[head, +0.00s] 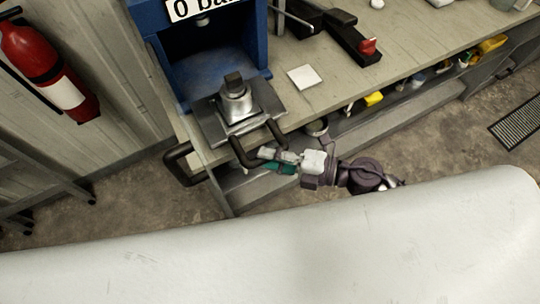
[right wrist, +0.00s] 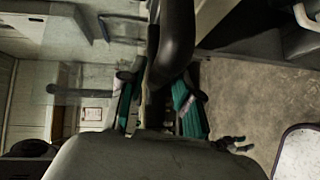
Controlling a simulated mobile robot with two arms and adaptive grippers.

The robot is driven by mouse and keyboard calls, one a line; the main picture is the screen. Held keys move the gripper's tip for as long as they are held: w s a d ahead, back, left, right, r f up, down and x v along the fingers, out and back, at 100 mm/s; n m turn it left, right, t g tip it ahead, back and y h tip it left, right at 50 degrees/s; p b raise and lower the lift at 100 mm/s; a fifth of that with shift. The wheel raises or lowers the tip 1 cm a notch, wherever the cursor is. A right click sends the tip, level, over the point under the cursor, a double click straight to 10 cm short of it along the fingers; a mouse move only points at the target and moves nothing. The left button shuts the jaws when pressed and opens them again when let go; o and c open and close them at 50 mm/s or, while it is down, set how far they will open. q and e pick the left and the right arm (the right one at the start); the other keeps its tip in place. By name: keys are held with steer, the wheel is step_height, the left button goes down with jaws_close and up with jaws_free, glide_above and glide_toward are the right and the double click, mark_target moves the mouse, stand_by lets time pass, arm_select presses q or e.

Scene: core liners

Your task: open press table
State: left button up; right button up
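The blue press (head: 165,60) stands on the bench at the upper left of the head view. Its grey table plate (head: 268,98) carries a metal cylinder fitting (head: 235,98) and sits at the press opening. A black curved handle (head: 240,152) sticks out at the plate's front. My right gripper (head: 268,154) is at this handle. In the right wrist view the dark handle (right wrist: 174,40) runs between the two teal-padded fingers, which stand apart on either side of it. A firm grip is not visible. My left gripper is not in view.
Another black handle (head: 172,165) juts out left of the plate. A white square (head: 304,77) and a black tool with a red knob (head: 367,46) lie on the bench (head: 420,45). Below is a shelf with small items. A fire extinguisher (head: 45,62) hangs at left.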

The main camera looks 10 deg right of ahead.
stand_by(0.3)
steer(key=v, duration=1.2)
steer(key=w+d+f+m+t+h, duration=0.3)
steer(key=d+f+m+h, duration=0.15)
steer(key=f, duration=0.35)
steer(key=w+d+f+m+t+h, duration=0.2)
steer(key=w+d+f+m+h, duration=0.1)
steer(key=d+f+m, duration=0.35)
steer(key=s+d+f+m+g+h, duration=0.1)
steer(key=d+f+m+h, duration=0.15)
steer(key=f, duration=0.35)
steer(key=s+d+f+m+h, duration=0.1)
steer(key=s+f+m+h, duration=0.15)
steer(key=f, duration=0.35)
steer(key=s+f+m+g+h, duration=0.2)
steer(key=s+f+m+g, duration=0.4)
steer(key=s+f, duration=0.7)
steer(key=s+a+f+m+g, duration=0.4)
steer(key=s+a+f, duration=0.3)
steer(key=s, duration=0.5)
step_height(320, 180, down, 2)
steer(key=shift+a+f+m, duration=0.1)
steer(key=shift+a+m, duration=0.15)
steer(key=shift+m, duration=0.15)
